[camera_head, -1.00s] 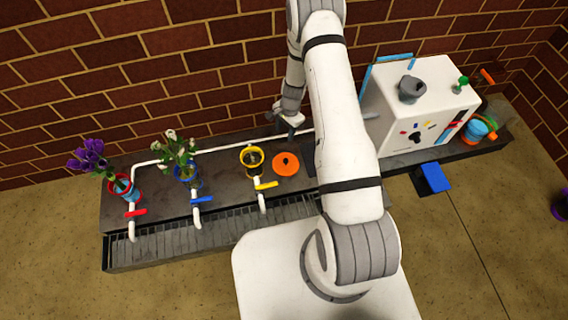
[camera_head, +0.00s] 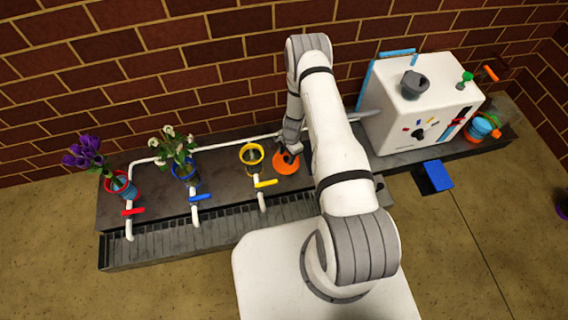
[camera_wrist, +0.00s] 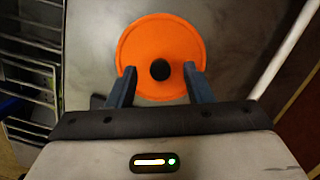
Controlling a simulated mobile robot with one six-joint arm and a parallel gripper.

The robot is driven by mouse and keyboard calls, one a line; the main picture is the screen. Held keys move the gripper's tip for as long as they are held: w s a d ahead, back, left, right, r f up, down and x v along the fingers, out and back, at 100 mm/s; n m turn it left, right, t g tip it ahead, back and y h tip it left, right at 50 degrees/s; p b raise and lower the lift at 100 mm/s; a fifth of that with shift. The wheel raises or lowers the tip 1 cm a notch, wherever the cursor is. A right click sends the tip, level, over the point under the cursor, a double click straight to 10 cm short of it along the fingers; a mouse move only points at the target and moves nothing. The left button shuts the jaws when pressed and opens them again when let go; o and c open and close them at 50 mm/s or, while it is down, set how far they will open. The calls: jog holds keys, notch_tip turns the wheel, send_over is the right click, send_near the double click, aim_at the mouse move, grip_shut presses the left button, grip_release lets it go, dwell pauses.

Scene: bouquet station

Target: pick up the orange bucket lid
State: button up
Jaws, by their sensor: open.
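The orange bucket lid (camera_head: 285,167) lies flat on the dark counter, just right of the yellow-rimmed bucket. In the wrist view the lid (camera_wrist: 160,35) is a round orange disc with a black knob (camera_wrist: 160,69) at its middle. My gripper (camera_wrist: 158,72) is open, with one finger on each side of the knob and over the near part of the lid. A gap shows between each finger and the knob. In the head view my gripper (camera_head: 291,150) is low over the lid and hides part of it. I cannot tell whether the fingers touch the lid.
A yellow-rimmed bucket (camera_head: 252,155) stands close left of the lid, with a yellow tap (camera_head: 265,183) in front. Buckets with white flowers (camera_head: 177,150) and purple flowers (camera_head: 86,152) stand further left. A white machine (camera_head: 420,100) stands right. A white pipe (camera_wrist: 285,50) runs beside the lid.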

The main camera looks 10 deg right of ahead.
jog(key=shift+a+f, duration=0.1)
jog(key=shift+f, duration=0.45)
jog(key=shift+c, duration=0.4)
grip_shut()
jog(key=shift+r, duration=0.1)
